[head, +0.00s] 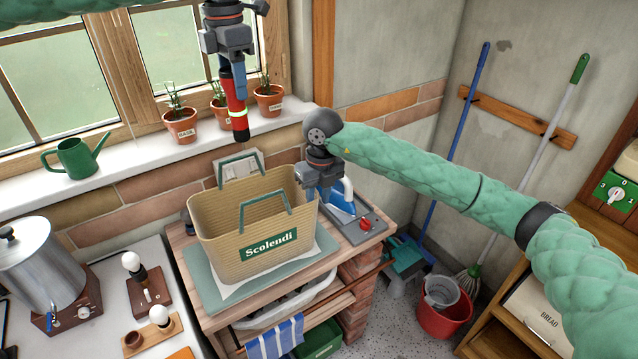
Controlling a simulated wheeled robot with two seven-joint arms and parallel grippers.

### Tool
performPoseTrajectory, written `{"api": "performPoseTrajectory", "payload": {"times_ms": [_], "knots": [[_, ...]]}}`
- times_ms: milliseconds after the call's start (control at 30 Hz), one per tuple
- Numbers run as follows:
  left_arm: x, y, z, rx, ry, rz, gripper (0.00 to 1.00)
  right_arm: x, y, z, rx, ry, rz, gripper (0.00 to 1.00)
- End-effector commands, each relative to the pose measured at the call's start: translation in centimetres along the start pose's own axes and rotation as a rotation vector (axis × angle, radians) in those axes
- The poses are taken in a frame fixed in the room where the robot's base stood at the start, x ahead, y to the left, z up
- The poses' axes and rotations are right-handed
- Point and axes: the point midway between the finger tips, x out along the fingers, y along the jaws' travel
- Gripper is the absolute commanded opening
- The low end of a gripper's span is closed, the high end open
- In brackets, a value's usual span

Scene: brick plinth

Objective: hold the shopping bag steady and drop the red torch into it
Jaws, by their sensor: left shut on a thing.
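The red torch (237,112) hangs upright with its dark end down, above and slightly behind the shopping bag (222,238). My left gripper (239,80) is shut on its upper part. The tan ribbed bag stands open on the plinth, with green handles and a "Scolendi" label. My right gripper (318,188) points down at the bag's right rim. Its blue fingers overlap the bag's edge in the picture. I cannot tell whether they are closed on the rim. The inside bottom of the bag is hidden.
The bag stands on a green mat (200,287) on the brick plinth (358,290). Potted plants (180,125) line the sill behind the torch. A metal urn (40,262) stands at left.

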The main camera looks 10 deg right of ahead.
Motion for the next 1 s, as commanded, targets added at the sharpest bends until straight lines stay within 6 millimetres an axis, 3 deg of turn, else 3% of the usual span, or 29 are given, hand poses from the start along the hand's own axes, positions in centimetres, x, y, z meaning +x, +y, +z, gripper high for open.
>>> {"api": "performPoseTrajectory", "payload": {"times_ms": [200,500,667,867,1000], "knots": [[0.0,0.0,0.0,0.000,0.000,0.000,0.01,1.4,0.0,0.0,0.001,0.000,0.000,0.29],[0.0,0.0,0.0,0.000,0.000,0.000,0.01,1.6,0.0,0.0,0.000,-0.001,0.000,0.29],[0.0,0.0,0.0,0.000,0.000,0.000,0.01,1.6,0.0,0.0,0.000,-0.001,0.000,0.00],[0.1,0.0,0.0,0.000,0.000,0.000,0.01,1.6,0.0,0.0,0.000,-0.001,0.000,0.00],[1.5,0.0,0.0,0.000,0.001,-0.001,0.01,1.6,0.0,0.0,0.000,-0.001,0.000,0.00]]}}
